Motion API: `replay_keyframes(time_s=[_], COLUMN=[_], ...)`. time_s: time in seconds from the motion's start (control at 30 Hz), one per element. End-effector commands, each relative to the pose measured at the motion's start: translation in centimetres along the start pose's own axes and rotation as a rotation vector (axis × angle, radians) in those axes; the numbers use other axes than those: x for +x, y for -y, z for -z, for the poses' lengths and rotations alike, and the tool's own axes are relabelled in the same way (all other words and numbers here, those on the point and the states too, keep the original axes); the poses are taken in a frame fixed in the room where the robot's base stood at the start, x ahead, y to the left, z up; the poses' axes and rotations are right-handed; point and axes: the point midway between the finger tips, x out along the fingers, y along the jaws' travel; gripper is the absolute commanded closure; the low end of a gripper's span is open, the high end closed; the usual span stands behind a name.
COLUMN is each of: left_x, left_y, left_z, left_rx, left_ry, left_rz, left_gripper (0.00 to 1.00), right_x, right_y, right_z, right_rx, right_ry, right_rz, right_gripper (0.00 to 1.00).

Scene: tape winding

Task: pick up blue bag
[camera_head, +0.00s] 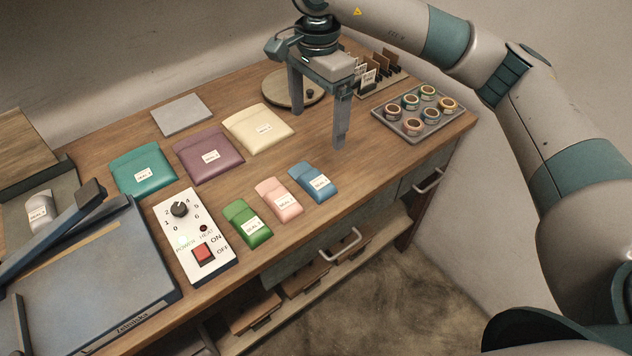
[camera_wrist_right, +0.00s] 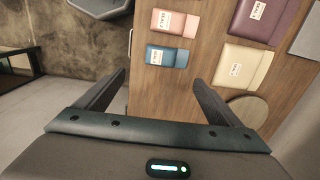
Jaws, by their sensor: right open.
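The blue bag (camera_head: 314,182) is a small pouch with a white label, lying flat on the wooden table at the right end of a row of small bags. It also shows in the right wrist view (camera_wrist_right: 178,58), ahead of the fingers and roughly between their lines. My right gripper (camera_head: 318,116) is open and empty, above the table, behind and to the right of the blue bag in the head view. Its two fingers also show in the right wrist view (camera_wrist_right: 158,88). My left gripper is out of view.
A pink bag (camera_head: 279,200) and a green bag (camera_head: 246,224) lie beside the blue bag. Larger cream (camera_head: 258,129), purple (camera_head: 208,154) and teal (camera_head: 143,172) bags lie behind. A switch box (camera_head: 196,236) stands left, a tape tray (camera_head: 419,112) right. Wood around the blue bag is clear.

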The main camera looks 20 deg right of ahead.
Motion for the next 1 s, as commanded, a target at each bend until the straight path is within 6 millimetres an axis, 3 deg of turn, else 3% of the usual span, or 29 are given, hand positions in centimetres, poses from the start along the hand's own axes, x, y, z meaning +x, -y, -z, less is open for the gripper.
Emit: replay_keyframes(time_s=[0.17, 0.37, 0.6, 1.0], left_x=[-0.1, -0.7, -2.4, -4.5], left_y=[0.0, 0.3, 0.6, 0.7], left_z=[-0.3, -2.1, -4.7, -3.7], left_rx=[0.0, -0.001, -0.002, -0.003], left_ry=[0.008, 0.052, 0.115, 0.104], left_rz=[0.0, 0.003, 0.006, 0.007], left_gripper=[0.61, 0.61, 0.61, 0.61], right_x=[0.3, 1.7, 5.6, 11.6], right_y=[0.0, -0.1, -0.1, 0.0], right_z=[0.0, 0.0, 0.0, 0.0], right_rx=[0.0, 0.001, 0.001, 0.0], right_ry=[0.001, 0.0, 0.001, 0.001], right_rz=[-0.001, -0.004, -0.006, -0.002], right_gripper=[0.12, 0.12, 0.12, 0.12])
